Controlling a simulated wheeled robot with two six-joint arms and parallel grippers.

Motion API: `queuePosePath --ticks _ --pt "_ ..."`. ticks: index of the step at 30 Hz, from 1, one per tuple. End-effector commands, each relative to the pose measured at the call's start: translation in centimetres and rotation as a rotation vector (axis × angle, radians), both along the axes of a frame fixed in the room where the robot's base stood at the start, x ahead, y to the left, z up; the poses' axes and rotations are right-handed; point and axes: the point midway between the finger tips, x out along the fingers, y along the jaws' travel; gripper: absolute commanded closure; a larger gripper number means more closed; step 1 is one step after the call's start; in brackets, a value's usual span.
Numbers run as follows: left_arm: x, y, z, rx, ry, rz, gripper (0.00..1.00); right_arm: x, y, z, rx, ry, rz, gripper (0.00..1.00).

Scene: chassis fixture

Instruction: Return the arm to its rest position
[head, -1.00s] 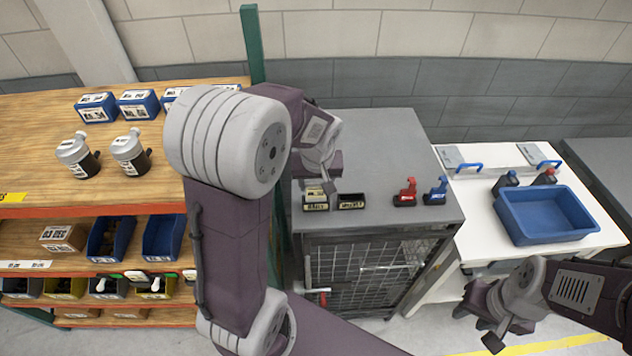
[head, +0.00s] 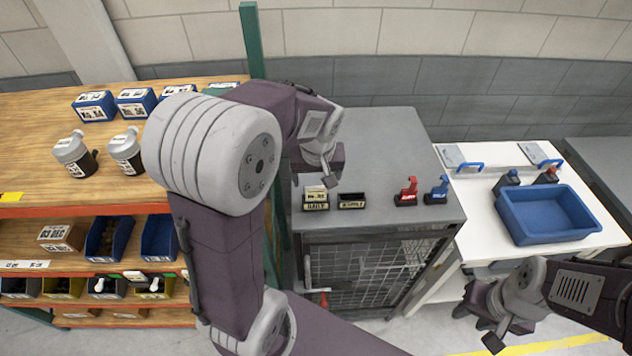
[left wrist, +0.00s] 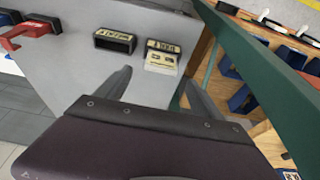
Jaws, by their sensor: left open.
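My left arm reaches up and over the grey cabinet top.
The grey cabinet (head: 385,140) bears a holder with cards (head: 316,198), a black holder (head: 352,201), a red item (head: 407,191) and a blue item (head: 437,190). A green post (left wrist: 270,90) stands close beside my left gripper. A blue bin (head: 548,213) is on the white table.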

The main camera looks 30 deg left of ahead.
Motion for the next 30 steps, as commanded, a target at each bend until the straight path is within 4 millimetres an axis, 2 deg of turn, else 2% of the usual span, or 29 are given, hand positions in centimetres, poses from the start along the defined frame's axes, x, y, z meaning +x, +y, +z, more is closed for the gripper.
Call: queuePosePath --ticks 3,9,20,22,23,24,26,27,30 --pt "-0.5 -0.4 2.7 0.0 -0.007 0.0 0.23 0.0 0.0 -0.3 0.0 0.0 0.0 0.64" --pt "-1.3 -0.9 5.4 -0.001 -0.003 -0.001 0.23 0.0 0.0 -0.4 0.0 0.0 0.0 0.64" --pt "-1.5 -0.9 5.5 -0.001 0.0 0.0 0.23 0.0 0.0 -0.6 0.0 0.0 0.0 0.64" --pt "-1.5 -1.2 3.8 -0.001 0.004 -0.007 0.23 0.0 0.0 -2.3 0.0 0.0 0.0 0.64" --pt "-1.6 -1.4 2.2 -0.002 0.013 -0.013 0.23 0.0 0.0 -3.5 0.0 0.0 0.0 0.64" --pt "-2.4 -1.8 -0.6 -0.006 0.047 -0.022 0.23 0.0 0.0 -5.3 0.0 0.0 0.0 0.64" --pt "-4.3 -2.7 -5.1 -0.025 0.11 -0.038 0.23 0.0 0.0 -7.4 0.0 0.001 0.0 0.64" --pt "-5.7 -3.4 -8.1 -0.039 0.148 -0.067 0.23 0.0 0.0 -8.7 0.0 0.001 0.0 0.64" --pt "-9.1 -5.2 -14.6 -0.075 0.22 -0.181 0.23 0.0 0.0 -11.0 0.0 0.001 0.0 0.64"
